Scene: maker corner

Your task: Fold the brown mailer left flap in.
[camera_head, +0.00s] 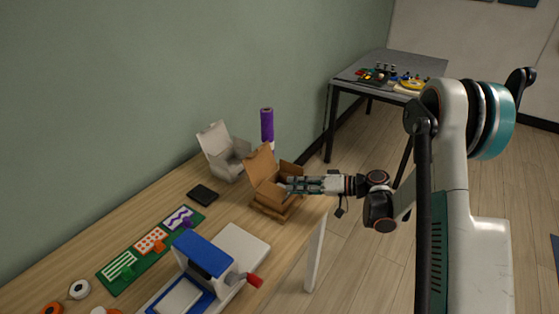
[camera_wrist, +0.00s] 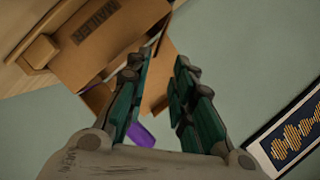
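The brown mailer (camera_head: 269,196) is an open cardboard box near the right end of the wooden table, with its lid (camera_head: 262,163) raised at the back. In the wrist view, a brown panel of the mailer (camera_wrist: 112,42) with dark printed lettering fills the upper left, and more brown cardboard shows behind and between the fingers. My gripper (camera_head: 288,187) reaches in from the right, over the mailer's right side. In the wrist view, my gripper (camera_wrist: 164,60) has its two green-padded fingers apart. I cannot tell whether a finger touches the cardboard, or which flap lies between them.
A white open box (camera_head: 226,160) stands behind the mailer to the left, and a purple roll (camera_head: 267,125) stands upright behind it. A blue and white press (camera_head: 202,254) with a red handle, a green board (camera_head: 150,256) and a black pad (camera_head: 202,195) occupy the table to the left.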

